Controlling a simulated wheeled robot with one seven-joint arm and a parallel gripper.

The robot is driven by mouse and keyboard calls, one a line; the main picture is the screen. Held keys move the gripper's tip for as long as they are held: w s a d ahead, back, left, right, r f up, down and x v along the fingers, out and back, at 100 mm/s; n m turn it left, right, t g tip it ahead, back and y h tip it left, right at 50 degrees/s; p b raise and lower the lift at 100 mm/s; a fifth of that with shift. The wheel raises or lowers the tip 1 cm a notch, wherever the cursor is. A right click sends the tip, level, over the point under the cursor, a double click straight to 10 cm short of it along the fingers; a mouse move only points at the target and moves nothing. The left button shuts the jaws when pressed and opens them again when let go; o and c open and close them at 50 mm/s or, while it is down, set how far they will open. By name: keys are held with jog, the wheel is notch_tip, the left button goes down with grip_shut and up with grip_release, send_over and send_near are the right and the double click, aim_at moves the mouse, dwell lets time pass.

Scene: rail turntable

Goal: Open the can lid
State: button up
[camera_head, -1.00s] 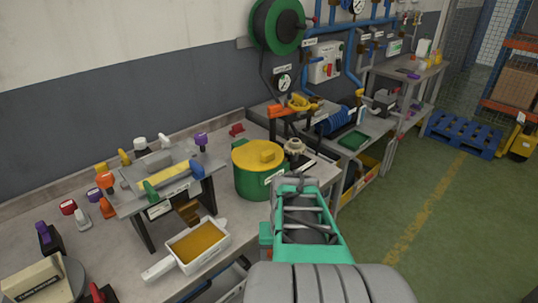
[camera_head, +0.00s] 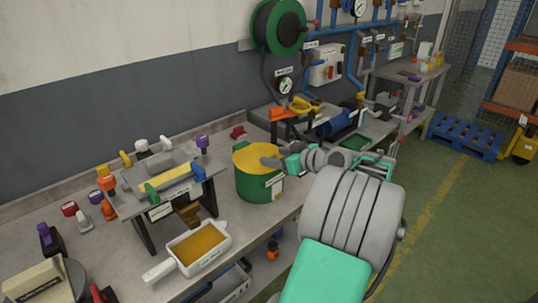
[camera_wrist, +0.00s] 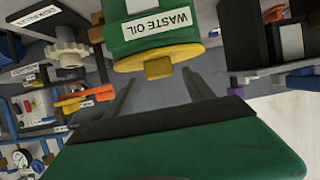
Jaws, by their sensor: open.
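The green can (camera_head: 254,187) stands upright on the bench, with its yellow lid (camera_head: 247,156) on top. My gripper (camera_head: 272,160) reaches in from the right at lid height, its fingers over the lid's right part. In the wrist view the can (camera_wrist: 157,38) appears upside down with a "WASTE OIL" label. The lid's yellow block handle (camera_wrist: 159,68) shows between my two dark, parted fingers (camera_wrist: 158,80). Nothing is gripped. In the head view my fingers hide the handle. I cannot tell whether a finger touches it.
A white container of amber liquid (camera_head: 198,251) is left of the can, in front of a small raised stand (camera_head: 172,197). A yellow-and-orange fitting (camera_head: 300,108) is behind and right of the can. A hose reel (camera_head: 279,27) hangs on the wall.

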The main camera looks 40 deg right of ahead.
aim_at(271, 156)
jog(key=x, duration=0.3)
jog(key=shift+w+f, duration=0.2)
jog(key=shift+w, duration=0.15)
grip_shut()
dwell(0.4)
